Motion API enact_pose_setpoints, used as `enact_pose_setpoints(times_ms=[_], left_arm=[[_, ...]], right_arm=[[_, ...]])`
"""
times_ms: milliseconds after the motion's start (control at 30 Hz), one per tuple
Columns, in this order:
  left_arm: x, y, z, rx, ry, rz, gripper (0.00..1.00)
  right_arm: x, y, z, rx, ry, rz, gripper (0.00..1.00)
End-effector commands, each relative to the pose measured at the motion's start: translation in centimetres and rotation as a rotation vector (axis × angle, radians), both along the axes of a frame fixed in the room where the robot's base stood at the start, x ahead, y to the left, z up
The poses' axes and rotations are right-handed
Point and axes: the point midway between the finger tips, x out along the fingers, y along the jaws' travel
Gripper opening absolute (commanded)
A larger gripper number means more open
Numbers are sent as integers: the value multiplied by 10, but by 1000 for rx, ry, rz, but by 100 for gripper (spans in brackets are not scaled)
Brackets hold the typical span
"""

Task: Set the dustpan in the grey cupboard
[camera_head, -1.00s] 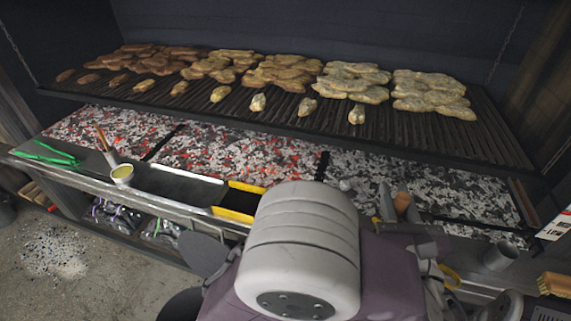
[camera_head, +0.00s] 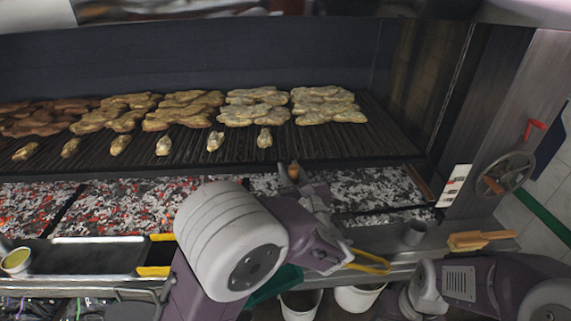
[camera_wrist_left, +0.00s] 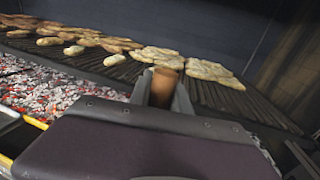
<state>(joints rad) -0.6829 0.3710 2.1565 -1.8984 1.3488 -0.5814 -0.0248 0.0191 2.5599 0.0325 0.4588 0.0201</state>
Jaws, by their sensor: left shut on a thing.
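My left gripper (camera_head: 305,188) is in front of the grill, over the pale ash bed. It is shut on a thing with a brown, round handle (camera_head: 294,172). The handle's end also shows between the grey fingers in the left wrist view (camera_wrist_left: 163,86). The rest of the held thing is hidden, so I cannot tell from its shape whether it is the dustpan. I cannot make out a grey cupboard for certain. My right arm shows at the lower right, but its gripper is out of view.
Meat lies on the grill grate (camera_head: 330,150) above glowing coals (camera_head: 130,200). White buckets (camera_head: 358,299) stand below. A grey panel (camera_head: 540,85) with hanging tools is at the right.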

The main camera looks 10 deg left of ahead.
Motion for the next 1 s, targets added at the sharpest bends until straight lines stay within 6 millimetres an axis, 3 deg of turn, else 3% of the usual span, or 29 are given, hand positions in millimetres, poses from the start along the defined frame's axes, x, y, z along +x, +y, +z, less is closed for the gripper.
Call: enact_pose_setpoints(times_ms=[267,667,1000], left_arm=[[7,3,1,3,-3,0,0],[36,20,2,1,-3,1,0],[35,18,-14,2,-2,-1,0]], right_arm=[[0,0,2,0,0,0,66],[0,0,9,0,0,0,66],[0,0,10,0,0,0,66]])
